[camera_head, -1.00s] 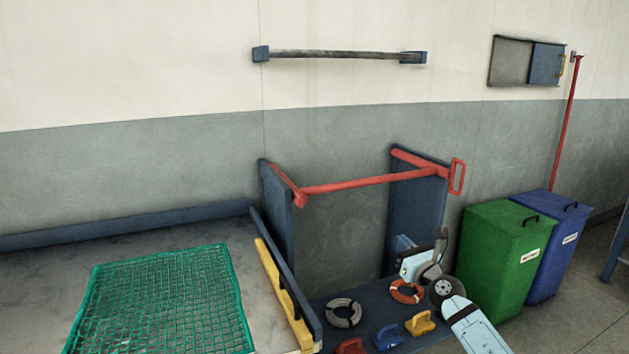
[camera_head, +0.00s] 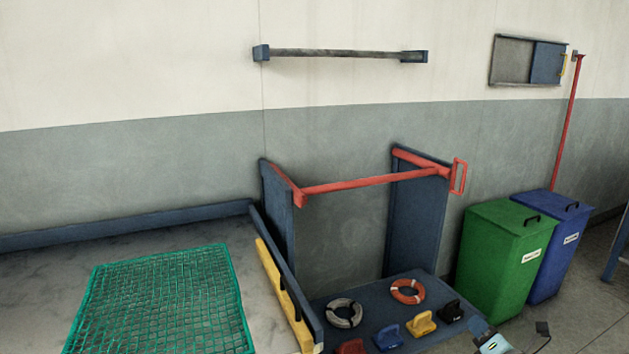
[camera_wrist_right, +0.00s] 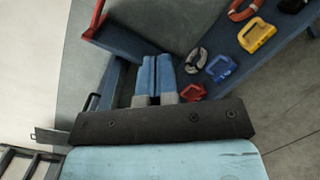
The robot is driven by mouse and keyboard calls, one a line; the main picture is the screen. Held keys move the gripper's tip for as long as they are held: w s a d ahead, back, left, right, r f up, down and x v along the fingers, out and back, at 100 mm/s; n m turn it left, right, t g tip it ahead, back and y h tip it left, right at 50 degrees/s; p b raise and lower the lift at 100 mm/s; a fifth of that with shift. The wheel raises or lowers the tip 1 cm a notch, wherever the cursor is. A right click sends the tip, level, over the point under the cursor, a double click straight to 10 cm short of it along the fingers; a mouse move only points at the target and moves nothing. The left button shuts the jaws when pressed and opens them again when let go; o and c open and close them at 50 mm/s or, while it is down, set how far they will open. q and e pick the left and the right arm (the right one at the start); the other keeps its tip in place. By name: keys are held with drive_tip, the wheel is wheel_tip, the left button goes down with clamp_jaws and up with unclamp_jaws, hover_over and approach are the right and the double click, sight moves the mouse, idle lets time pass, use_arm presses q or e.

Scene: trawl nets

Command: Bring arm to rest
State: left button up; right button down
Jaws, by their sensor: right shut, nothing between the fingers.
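My right arm (camera_head: 492,342) shows only in part at the bottom right edge of the head view, in front of the blue shelf's right end. My left arm and gripper are in neither view.
A green net (camera_head: 165,300) lies on the grey table at left. The blue shelf (camera_head: 385,290) carries a grey ring (camera_head: 344,313), an orange ring (camera_head: 407,291) and several coloured handled blocks. A red bar frame (camera_head: 370,183) stands behind. Green (camera_head: 500,262) and blue (camera_head: 560,250) bins stand right.

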drive_tip(key=s+a+f+m+g, duration=0.3)
drive_tip(key=s+f+m, duration=0.3)
drive_tip(key=s, duration=0.5)
drive_tip(key=s+a+f+m+g, duration=0.25)
drive_tip(key=s+m, duration=0.55)
drive_tip(key=s, duration=0.4)
drive_tip(key=s+a+f+m+g, duration=0.3)
drive_tip(key=s+f+m, duration=0.35)
drive_tip(key=s, duration=0.45)
drive_tip(key=w+a+r+m+t, duration=0.25)
drive_tip(key=a+m, duration=0.25)
drive_tip(key=a, duration=0.5)
use_arm(q)
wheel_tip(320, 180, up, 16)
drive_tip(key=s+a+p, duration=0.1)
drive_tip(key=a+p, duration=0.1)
drive_tip(key=p, duration=2.2)
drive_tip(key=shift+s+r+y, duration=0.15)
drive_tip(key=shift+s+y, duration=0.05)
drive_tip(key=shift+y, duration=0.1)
use_arm(e)
wheel_tip(320, 180, up, 17)
drive_tip(key=s+d+g, duration=0.1)
drive_tip(key=s, duration=0.1)
drive_tip(key=shift+h, duration=0.3)
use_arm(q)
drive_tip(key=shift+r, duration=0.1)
